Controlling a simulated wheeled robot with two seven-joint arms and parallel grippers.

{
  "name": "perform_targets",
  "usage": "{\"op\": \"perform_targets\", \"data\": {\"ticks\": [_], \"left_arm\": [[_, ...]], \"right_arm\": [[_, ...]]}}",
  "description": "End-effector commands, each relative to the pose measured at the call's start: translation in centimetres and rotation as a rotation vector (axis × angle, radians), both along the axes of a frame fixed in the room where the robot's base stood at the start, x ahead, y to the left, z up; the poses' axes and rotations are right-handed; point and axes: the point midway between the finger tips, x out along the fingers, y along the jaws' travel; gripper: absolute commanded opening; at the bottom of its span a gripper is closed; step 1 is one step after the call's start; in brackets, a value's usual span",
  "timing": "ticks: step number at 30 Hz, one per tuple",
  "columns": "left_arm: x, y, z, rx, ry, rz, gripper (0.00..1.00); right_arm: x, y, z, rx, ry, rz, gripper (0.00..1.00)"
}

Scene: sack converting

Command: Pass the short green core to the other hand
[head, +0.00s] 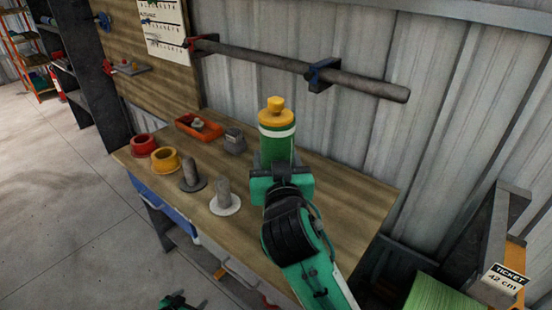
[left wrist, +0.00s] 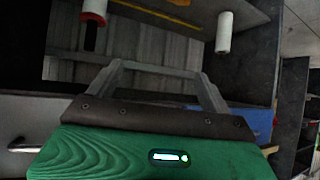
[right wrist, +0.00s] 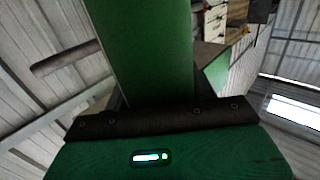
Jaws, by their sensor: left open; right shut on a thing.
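The short green core (head: 276,148) stands upright above the bench, with a white band near its top and a yellow plug-like top (head: 276,112). My right gripper (head: 279,172) is shut on its lower part; its fingers are mostly hidden behind the gripper body. In the right wrist view the green core (right wrist: 145,50) fills the space between the jaws. My left gripper (head: 174,300) shows only as a small piece at the bottom edge of the head view, low in front of the bench and well apart from the core. In the left wrist view its jaws (left wrist: 160,72) are open and empty.
The wooden bench (head: 325,205) carries a red ring (head: 143,144), a yellow ring (head: 165,160), two grey pegs on round bases (head: 225,196), an orange tray (head: 190,124) and a grey cup-like block (head: 235,141). A long bar (head: 300,66) hangs on the wall behind. The bench's right part is clear.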

Motion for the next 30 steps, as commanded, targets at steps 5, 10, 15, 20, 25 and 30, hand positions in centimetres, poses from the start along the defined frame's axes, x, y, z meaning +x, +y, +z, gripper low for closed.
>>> {"op": "perform_targets", "data": {"ticks": [5, 10, 15, 20, 25, 30], "left_arm": [[-7.1, 0.0, -7.2, 0.061, 0.145, 0.054, 0.82], [-14.5, -0.3, -12.6, 0.112, 0.283, 0.089, 0.82], [-22.5, -1.1, -16.9, 0.15, 0.421, 0.111, 0.82], [-30.4, -2.3, -20.0, 0.18, 0.554, 0.124, 0.82], [-38.4, -3.8, -22.2, 0.201, 0.685, 0.127, 0.82], [-44.0, -5.1, -23.2, 0.212, 0.777, 0.126, 0.82]], "right_arm": [[0.0, 0.0, 0.1, 0.001, -0.002, 0.0, 0.19], [0.0, 0.0, 0.1, 0.001, -0.002, 0.0, 0.19], [0.0, 0.0, 0.1, 0.001, -0.002, 0.0, 0.19], [0.0, 0.0, 0.1, 0.001, -0.002, 0.0, 0.19], [0.0, 0.0, 0.1, 0.001, -0.002, 0.0, 0.19], [0.0, 0.0, 0.1, 0.001, -0.002, 0.0, 0.19]]}}
